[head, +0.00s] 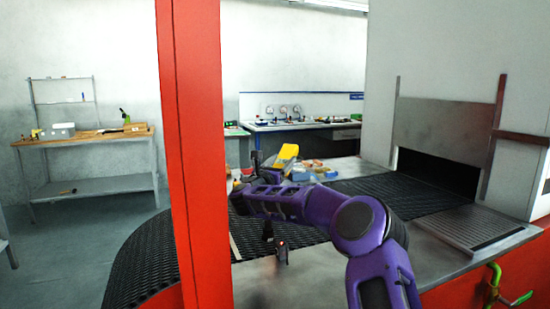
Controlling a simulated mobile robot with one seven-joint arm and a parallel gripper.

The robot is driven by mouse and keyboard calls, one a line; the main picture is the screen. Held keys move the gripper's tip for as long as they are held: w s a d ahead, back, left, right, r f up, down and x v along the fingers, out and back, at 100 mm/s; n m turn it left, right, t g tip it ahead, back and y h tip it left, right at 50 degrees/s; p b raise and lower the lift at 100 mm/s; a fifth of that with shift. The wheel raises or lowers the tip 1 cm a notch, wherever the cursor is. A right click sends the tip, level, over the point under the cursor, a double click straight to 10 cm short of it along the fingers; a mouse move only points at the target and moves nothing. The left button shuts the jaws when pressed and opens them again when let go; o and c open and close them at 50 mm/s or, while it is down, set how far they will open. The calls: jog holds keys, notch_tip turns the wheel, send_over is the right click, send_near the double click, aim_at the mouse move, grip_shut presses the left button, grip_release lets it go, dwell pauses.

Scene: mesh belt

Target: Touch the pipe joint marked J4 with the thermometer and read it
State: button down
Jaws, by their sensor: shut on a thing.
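My purple arm reaches in from the lower right and runs left over the dark mesh belt. My gripper (268,231) appears as a small dark shape below the forearm's far end, with its fingers too small to make out. It looks shut on a small dark thing with a red spot (282,250), which I take for the thermometer. This thing is above or at the steel surface; I cannot tell whether it touches. A pipe with a green valve handle (494,287) is at the lower right. No J4 mark is readable, and no reading can be made out.
A red post (190,150) stands close in front and blocks part of the view. The mesh belt (145,258) curves at left and runs to a dark opening at right. A yellow bin (287,152) and small containers lie behind the arm. A workbench (88,140) stands far left.

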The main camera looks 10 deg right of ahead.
jog(key=shift+w, duration=0.3)
notch_tip(320, 180, down, 7)
jog(key=shift+r, duration=0.2)
jog(key=shift+s+f, duration=0.1)
jog(key=shift+f, duration=0.2)
dwell(2.7)
jog(key=shift+r, duration=0.1)
jog(key=shift+r, duration=2.55)
